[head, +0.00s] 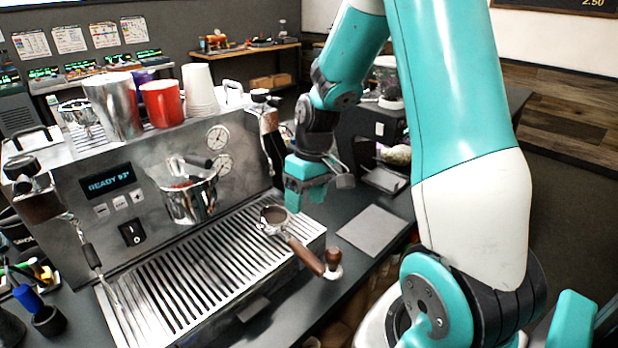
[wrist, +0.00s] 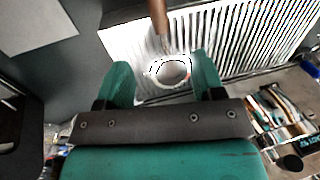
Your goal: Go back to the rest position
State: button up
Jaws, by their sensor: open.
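My gripper (head: 308,196) hangs at the right end of the espresso machine (head: 130,180), above the drip tray's right corner, pointing down. In the wrist view its two teal fingers (wrist: 162,82) are spread apart with nothing held between them. A portafilter (head: 274,216) with a wooden handle lies on the slatted drip tray (head: 190,282), just left of and below my gripper. Its round basket (wrist: 172,72) shows beyond the fingertips in the wrist view; I cannot tell the exact height gap. The rest position itself is not marked in view.
A tamper (head: 333,264) stands by the portafilter handle. A grey mat (head: 373,230) lies on the clear counter to the right. Red mug (head: 163,103), paper cups (head: 199,88) and a steel container (head: 113,105) stand on top.

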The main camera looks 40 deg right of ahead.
notch_tip(320, 180, up, 6)
jog(key=d, duration=0.1)
jog(key=shift+b, duration=0.3)
